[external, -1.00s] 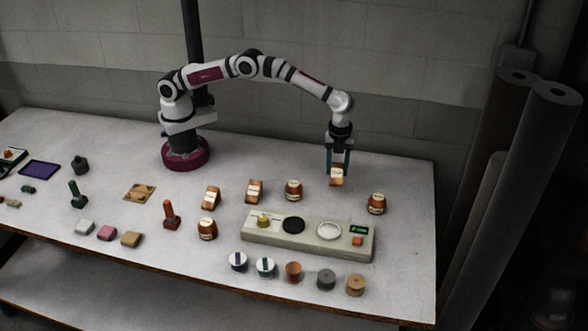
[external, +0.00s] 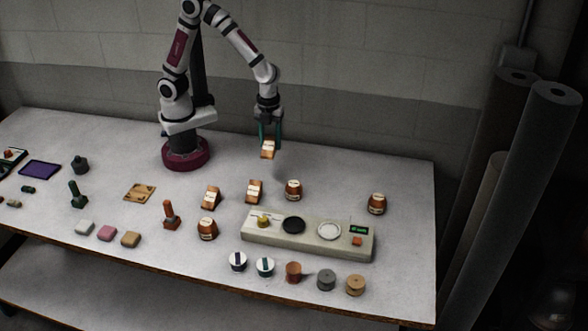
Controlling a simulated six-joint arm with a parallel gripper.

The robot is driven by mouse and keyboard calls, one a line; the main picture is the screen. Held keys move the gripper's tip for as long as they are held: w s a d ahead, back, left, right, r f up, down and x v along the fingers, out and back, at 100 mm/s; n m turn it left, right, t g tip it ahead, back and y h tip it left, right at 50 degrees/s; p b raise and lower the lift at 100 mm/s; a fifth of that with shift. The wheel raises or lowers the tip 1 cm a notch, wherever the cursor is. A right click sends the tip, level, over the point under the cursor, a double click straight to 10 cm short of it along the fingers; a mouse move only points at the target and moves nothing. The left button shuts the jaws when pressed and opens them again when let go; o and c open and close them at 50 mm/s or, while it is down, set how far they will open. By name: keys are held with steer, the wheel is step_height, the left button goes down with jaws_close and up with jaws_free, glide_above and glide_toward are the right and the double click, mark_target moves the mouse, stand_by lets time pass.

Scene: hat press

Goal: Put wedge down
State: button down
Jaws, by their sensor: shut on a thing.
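My gripper (external: 269,140) points down with its teal fingers shut on a wedge (external: 268,149), a copper-brown block with a pale label. The held wedge is in the air above the back middle of the table. Two similar wedges stand on the table in front of it, one at the middle (external: 254,191) and one to its left (external: 211,197). The underside of the held wedge cannot be made out.
A brown barrel-like pot (external: 293,190) stands right of the wedges, another (external: 377,204) at far right, and one (external: 207,229) in front. A beige panel (external: 305,248) lies front right. The table (external: 330,170) is bare at back right.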

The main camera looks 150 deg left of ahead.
steer(key=s+a+f, duration=0.1)
steer(key=a+f, duration=0.1)
steer(key=a, duration=0.1)
steer(key=s+a+f, duration=0.2)
steer(key=a, duration=0.1)
steer(key=s+a+f, duration=0.2)
steer(key=a+f, duration=0.1)
steer(key=a, duration=0.1)
steer(key=shift+s, duration=0.25)
step_height(320, 180, down, 4)
steer(key=shift+a+f, duration=0.1)
steer(key=shift+f, duration=0.1)
steer(key=shift+c, duration=1.7)
jaws_free()
